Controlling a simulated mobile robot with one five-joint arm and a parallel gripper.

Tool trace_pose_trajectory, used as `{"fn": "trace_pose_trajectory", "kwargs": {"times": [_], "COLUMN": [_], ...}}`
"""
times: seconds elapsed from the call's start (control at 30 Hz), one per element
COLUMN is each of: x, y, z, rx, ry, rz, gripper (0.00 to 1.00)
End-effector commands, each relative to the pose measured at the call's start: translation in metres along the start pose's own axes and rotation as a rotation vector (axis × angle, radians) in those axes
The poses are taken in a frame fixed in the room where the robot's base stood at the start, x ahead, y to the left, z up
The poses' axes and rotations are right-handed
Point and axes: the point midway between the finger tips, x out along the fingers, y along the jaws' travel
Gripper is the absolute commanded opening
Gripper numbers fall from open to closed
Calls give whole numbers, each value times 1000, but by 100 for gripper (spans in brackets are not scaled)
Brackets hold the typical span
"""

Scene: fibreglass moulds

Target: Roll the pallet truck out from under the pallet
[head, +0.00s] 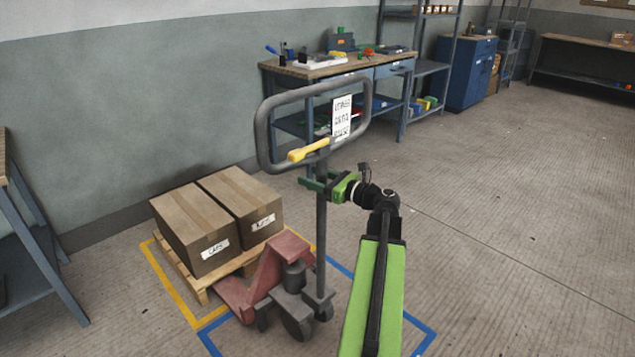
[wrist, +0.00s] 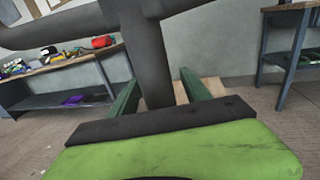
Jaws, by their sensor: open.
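The red pallet truck (head: 275,270) stands with its forks in under the wooden pallet (head: 200,290). Its grey handle loop (head: 262,130) stands upright above a grey shaft (head: 321,235), with a yellow lever (head: 309,150) and a white paper tag (head: 341,117) on it. My gripper (head: 311,181) is at the upper shaft, just below the loop. In the wrist view its two green fingers (wrist: 160,95) lie open on either side of the shaft (wrist: 150,65). Whether a finger touches the shaft I cannot tell.
Two brown boxes (head: 215,215) sit on the pallet. Yellow and blue lines (head: 415,322) mark the floor around pallet and truck. A workbench (head: 330,70) with tools stands behind, and a blue-legged table (head: 40,240) at left. The floor to the right (head: 500,220) is clear.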

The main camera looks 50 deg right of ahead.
Motion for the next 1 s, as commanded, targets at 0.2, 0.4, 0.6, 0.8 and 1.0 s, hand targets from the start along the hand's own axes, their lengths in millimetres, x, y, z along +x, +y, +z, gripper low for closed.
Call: {"fn": "trace_pose_trajectory", "kwargs": {"times": [0.2,0.4,0.6,0.8,1.0], "x": [0,0,-1,-1,-1], "y": [0,0,0,-1,-1], "z": [0,0,0,0,0], "rx": [0,0,0,0,0], "ry": [0,0,0,0,0], "rz": [-1,-1,-1,-1,-1], "gripper": [53,27,1,0,0]}}
